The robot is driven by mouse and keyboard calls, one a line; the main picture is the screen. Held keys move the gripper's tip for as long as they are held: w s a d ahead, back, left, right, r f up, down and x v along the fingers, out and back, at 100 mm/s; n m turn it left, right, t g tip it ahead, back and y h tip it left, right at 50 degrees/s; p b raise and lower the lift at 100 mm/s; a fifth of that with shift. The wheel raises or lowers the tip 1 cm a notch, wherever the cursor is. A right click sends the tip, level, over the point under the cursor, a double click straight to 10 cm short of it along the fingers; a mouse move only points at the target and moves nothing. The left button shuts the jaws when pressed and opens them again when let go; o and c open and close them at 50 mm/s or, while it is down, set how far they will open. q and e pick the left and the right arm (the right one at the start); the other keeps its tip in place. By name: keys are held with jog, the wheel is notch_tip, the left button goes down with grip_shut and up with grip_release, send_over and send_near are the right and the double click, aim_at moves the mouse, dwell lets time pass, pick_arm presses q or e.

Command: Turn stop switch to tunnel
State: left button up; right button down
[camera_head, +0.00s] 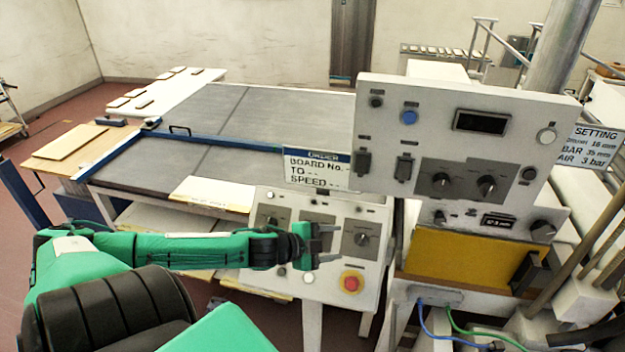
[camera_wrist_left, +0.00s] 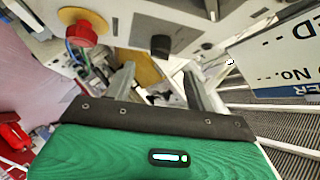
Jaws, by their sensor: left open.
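The small grey control panel (camera_head: 318,284) stands in front of the conveyor. It carries a black rotary switch (camera_head: 361,239) on a dark plate at its right and a red mushroom button (camera_head: 351,281) on a yellow base below. Its switch labels are too small to read. My left gripper (camera_head: 329,244) is open and empty in front of this panel, fingers pointing right, just left of the rotary switch. In the left wrist view the black knob (camera_wrist_left: 160,45) shows beyond the gap between my fingers (camera_wrist_left: 157,72), apart from them. The red button (camera_wrist_left: 82,33) shows at upper left.
A taller panel (camera_head: 405,135) with knobs and a display rises at right. A board sign (camera_head: 318,169) hangs above the small panel. The grey conveyor (camera_head: 215,145) stretches behind. Blue and green cables (camera_head: 452,325) lie at lower right.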

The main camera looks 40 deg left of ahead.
pick_arm(q)
jog(key=shift+v, duration=2.9)
